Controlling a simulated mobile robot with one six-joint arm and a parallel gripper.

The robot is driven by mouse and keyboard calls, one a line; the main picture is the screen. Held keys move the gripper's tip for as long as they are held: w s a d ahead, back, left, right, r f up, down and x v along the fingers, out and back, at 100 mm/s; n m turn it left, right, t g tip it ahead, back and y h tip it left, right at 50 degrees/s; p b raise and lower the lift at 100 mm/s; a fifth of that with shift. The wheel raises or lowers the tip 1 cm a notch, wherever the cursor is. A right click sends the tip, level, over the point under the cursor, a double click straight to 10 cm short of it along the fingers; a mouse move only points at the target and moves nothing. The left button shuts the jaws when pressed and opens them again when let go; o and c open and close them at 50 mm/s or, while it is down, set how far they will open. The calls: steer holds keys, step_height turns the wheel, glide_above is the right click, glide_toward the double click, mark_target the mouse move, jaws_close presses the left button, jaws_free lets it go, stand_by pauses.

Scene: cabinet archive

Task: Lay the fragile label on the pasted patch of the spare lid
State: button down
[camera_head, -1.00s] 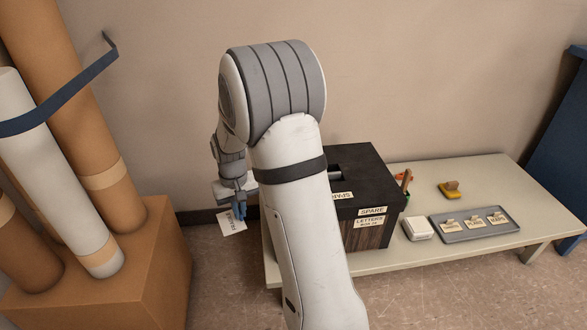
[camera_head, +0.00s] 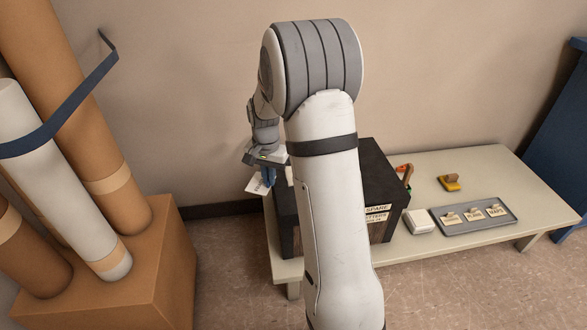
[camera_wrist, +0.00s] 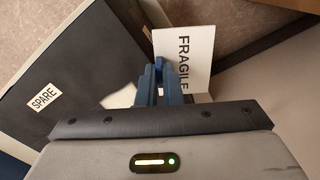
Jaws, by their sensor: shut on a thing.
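My gripper (camera_head: 266,180) is shut on the fragile label (camera_head: 256,186), a white card at the left edge of the box. In the wrist view, the blue fingers (camera_wrist: 158,80) grip the label (camera_wrist: 200,50) by its edge, with the word FRAGILE facing the camera. The spare lid (camera_head: 377,165) is the black top of the box, partly hidden behind my arm in the head view. In the wrist view the lid (camera_wrist: 85,55) lies left of the fingers, with a SPARE sticker (camera_wrist: 45,97). A whitish patch (camera_wrist: 120,98) shows beside the fingers, partly hidden by the gripper.
The low bench (camera_head: 470,165) holds a grey tray (camera_head: 465,229) with several small labels, a white block (camera_head: 420,221) and a yellow-based item (camera_head: 450,184). Large tubes (camera_head: 55,170) stand in a brown block (camera_head: 120,275) at left. A wall is behind the bench.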

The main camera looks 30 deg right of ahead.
steer(key=d+r+m+p, duration=0.5)
steer(key=d+r+m, duration=0.35)
steer(key=m, duration=0.35)
steer(key=shift+m, duration=0.3)
steer(key=f+b, duration=0.1)
steer(key=f, duration=0.2)
steer(key=d+f+b, duration=0.1)
steer(key=f, duration=0.3)
steer(key=f+b, duration=0.1)
steer(key=f, duration=0.2)
steer(key=shift+w+d+f, duration=0.15)
steer(key=shift+w+f, duration=0.15)
steer(key=shift+f+b, duration=0.15)
steer(key=shift+b, duration=0.2)
steer(key=c, duration=1.6)
jaws_free()
